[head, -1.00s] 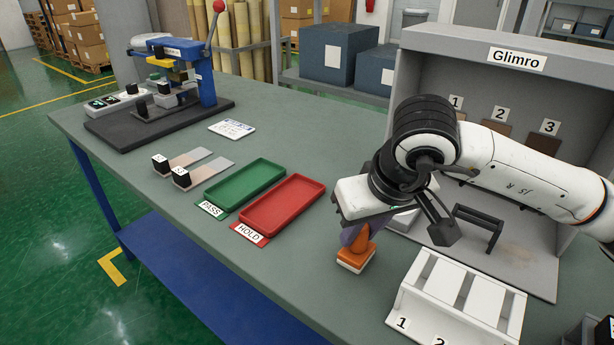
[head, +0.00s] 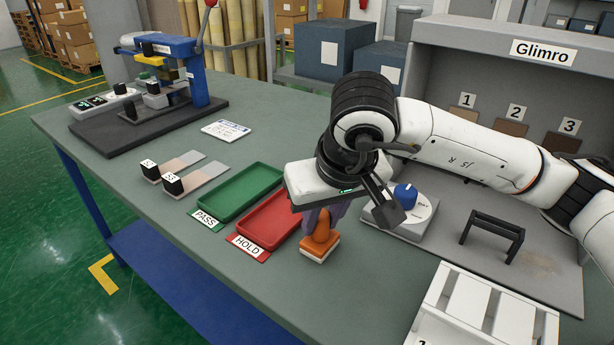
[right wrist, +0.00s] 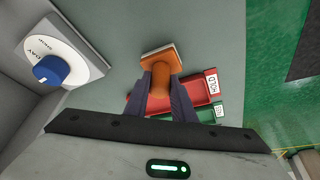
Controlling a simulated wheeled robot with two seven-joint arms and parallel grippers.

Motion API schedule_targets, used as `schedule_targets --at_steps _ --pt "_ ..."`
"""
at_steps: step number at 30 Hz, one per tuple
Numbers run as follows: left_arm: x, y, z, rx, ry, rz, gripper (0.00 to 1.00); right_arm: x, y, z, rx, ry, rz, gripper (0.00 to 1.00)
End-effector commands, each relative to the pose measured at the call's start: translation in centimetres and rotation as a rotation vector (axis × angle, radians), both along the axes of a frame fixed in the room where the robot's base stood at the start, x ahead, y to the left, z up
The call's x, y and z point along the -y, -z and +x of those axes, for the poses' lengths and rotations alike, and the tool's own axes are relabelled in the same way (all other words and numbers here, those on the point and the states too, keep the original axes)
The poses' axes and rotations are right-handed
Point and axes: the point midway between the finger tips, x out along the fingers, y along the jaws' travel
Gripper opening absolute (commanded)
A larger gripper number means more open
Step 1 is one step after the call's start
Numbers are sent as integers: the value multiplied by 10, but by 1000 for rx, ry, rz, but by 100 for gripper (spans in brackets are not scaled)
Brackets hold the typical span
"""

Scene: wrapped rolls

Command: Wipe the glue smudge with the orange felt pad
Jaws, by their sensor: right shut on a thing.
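The orange felt pad (head: 320,246), with an orange handle and a pale layer at its bottom, is near the front edge of the bench, beside the red tray. My right gripper (head: 321,218) is shut on its handle from above. In the right wrist view the pad (right wrist: 161,60) sits at the tips of my right gripper (right wrist: 168,92). I cannot tell how far its underside is above the bench. A faint brownish smudge (head: 540,263) shows on the grey booth floor at the right, apart from the pad. My left gripper is not in view.
The red HOLD tray (head: 249,236) and green PASS tray (head: 209,209) lie left of the pad. A blue-knobbed dial (head: 420,212), a black bracket (head: 492,232) and a white rack (head: 450,309) stand at the right. The booth (head: 455,40) has walls and a roof.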

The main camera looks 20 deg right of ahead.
Motion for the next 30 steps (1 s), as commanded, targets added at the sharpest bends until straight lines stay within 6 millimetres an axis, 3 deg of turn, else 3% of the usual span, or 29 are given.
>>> schedule_targets --at_steps 2,4,21,30 --pt "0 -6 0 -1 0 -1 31 1 -5 0 -2 2 0 2" --pt "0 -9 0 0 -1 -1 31 0 -27 0 5 1 2 2" --pt "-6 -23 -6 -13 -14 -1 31 7 -75 -3 1 14 0 2" --pt "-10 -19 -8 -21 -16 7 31 8 -82 -3 1 16 0 2"
